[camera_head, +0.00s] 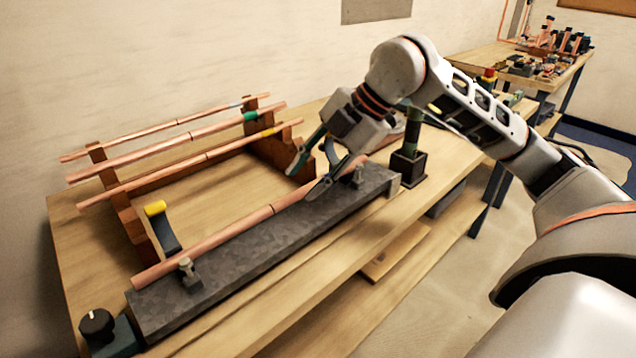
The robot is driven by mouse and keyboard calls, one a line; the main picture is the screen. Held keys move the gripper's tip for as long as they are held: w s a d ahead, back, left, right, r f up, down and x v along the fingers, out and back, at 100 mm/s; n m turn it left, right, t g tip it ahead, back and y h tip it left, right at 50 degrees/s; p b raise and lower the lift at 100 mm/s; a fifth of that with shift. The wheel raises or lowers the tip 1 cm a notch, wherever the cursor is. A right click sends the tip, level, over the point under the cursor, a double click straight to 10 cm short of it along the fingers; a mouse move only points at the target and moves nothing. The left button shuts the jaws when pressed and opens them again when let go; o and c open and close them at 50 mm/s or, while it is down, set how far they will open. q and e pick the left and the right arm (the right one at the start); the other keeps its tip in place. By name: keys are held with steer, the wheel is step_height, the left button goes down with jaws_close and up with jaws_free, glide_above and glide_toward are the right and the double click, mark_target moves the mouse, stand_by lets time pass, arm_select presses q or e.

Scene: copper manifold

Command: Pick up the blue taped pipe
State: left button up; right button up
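A copper pipe (225,235) lies along the grey block (235,262), held in small metal clamps. No blue tape shows on it, and part of it near its right end is hidden by my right gripper. My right gripper (303,184) is over that end with its fingers apart. One finger is behind the pipe and the other overlaps it; I cannot tell whether they touch. On the wooden rack lie a back pipe (150,131) with a pale, perhaps bluish band, a green-banded pipe (165,147) and a yellow-banded pipe (165,176). My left gripper is not in view.
The wooden rack (275,150) stands close behind the block. A yellow-tipped handle (156,209) rises behind the pipe's left part, and a black knob (96,325) is at the block's left end. A dark post fixture (408,165) stands right of the block.

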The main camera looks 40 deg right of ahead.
mark_target(290, 197)
steer(key=x, duration=0.5)
steer(key=shift+w+f, duration=0.15)
steer(key=shift+f, duration=0.05)
steer(key=shift+r, duration=0.1)
jaws_close()
